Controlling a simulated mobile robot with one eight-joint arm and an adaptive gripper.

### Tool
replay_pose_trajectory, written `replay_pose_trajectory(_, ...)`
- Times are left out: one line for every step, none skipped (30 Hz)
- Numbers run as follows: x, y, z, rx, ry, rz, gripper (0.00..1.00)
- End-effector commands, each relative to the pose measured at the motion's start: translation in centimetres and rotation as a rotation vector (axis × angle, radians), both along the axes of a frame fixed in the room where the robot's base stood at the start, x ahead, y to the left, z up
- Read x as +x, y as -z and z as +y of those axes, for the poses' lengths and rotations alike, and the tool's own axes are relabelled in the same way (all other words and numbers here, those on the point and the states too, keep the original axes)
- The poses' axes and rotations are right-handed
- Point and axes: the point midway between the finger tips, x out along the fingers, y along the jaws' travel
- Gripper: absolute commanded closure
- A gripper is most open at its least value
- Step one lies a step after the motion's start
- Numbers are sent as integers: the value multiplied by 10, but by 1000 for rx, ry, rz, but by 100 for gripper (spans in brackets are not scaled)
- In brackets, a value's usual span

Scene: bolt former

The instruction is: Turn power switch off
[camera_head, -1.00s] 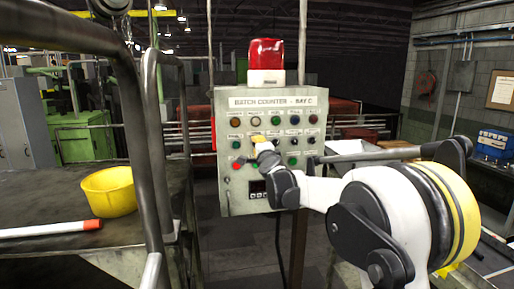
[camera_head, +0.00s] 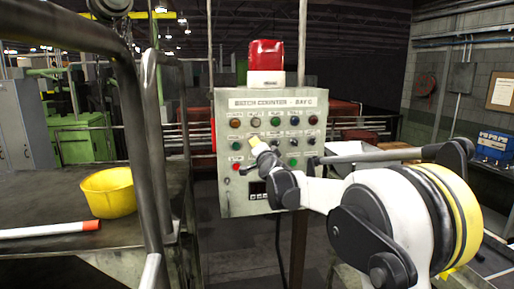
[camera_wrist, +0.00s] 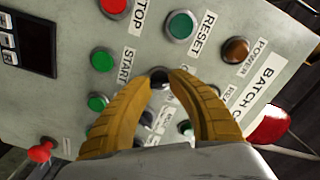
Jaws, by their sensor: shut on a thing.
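The grey control panel (camera_head: 226,200), marked BATCH COUNTER - BAY C, faces me in the head view. My gripper (camera_head: 253,140) is at its left-middle part. In the wrist view, my gripper's two yellow fingers (camera_wrist: 165,80) are shut on a small dark switch knob (camera_wrist: 158,76) on the panel face. The fingers hide much of the knob and its label, so I cannot read its name or setting. An orange lamp (camera_wrist: 236,49) has the label POWER beside it, to the right of the fingers.
Around the fingers are a green RESET button (camera_wrist: 180,24), a red STOP button (camera_wrist: 114,6), a green START button (camera_wrist: 103,60) and a red knob (camera_wrist: 40,150). A red beacon (camera_head: 266,55) tops the panel. A yellow bowl (camera_head: 108,192) stands on the left bench.

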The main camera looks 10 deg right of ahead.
Motion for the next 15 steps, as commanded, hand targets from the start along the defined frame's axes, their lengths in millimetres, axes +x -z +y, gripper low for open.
replay_pose_trajectory(0,0,0,-1,1,-1,100)
replay_pose_trajectory(0,0,0,-1,1,-1,100)
replay_pose_trajectory(0,0,0,0,1,-1,100)
replay_pose_trajectory(0,0,0,0,1,-1,100)
replay_pose_trajectory(0,0,0,0,1,-1,100)
replay_pose_trajectory(0,0,0,0,1,-1,100)
replay_pose_trajectory(0,0,0,0,1,-1,68)
replay_pose_trajectory(0,0,0,0,1,-1,59)
replay_pose_trajectory(0,0,0,0,1,-1,53)
replay_pose_trajectory(0,0,0,0,1,-1,53)
replay_pose_trajectory(0,0,0,0,0,0,53)
replay_pose_trajectory(0,0,0,1,0,0,53)
replay_pose_trajectory(0,0,0,1,0,0,53)
replay_pose_trajectory(0,0,0,1,0,0,53)
replay_pose_trajectory(0,0,0,1,0,0,53)
